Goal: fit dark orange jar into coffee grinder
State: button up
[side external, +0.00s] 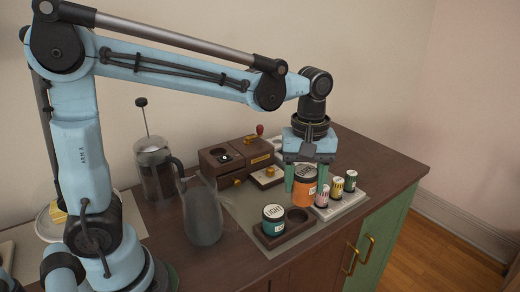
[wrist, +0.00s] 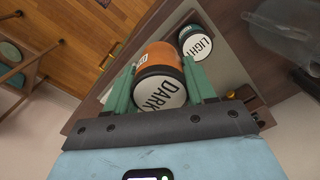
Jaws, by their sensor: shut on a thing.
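The dark orange jar (side external: 304,195) has a dark lid with a pale label, and the label reads DARK in the wrist view (wrist: 160,57). My gripper (side external: 306,181) is shut on it, with one green finger on each side. The jar is upright, just behind the dark wooden jar tray (side external: 290,241); its height above the counter is hard to tell. The coffee grinder appears to be the brown wooden unit (side external: 222,174) with brass knobs and a red knob, behind and left of my gripper. Its far right part is partly hidden by my gripper.
A teal jar labelled LIGHT (side external: 273,220) stands in the tray beside an empty round recess. Several small striped jars (side external: 336,188) stand on a pale rack at right. A glass jug (side external: 203,215) and a French press (side external: 155,168) stand left of the grinder.

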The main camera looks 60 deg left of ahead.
jog(key=w+a+r+n, duration=0.1)
jog(key=a+n, duration=0.2)
jog(key=a, duration=0.6)
jog(key=w+a+r+n, duration=0.1)
jog(key=w+a+n, duration=0.15)
jog(key=a, duration=0.75)
jog(key=s+a+n, duration=0.2)
jog(key=s+a, duration=0.1)
jog(key=a, duration=0.5)
jog(key=s+a+n, duration=0.3)
jog(key=a, duration=0.5)
jog(key=shift+s+d+f, duration=0.1)
jog(key=shift+d+f, duration=0.05)
jog(key=shift+f, duration=1.15)
jog(key=shift+d+f, duration=0.1)
jog(key=shift+f, duration=1.15)
jog(key=shift+f, duration=1.3)
jog(key=o, duration=1.2)
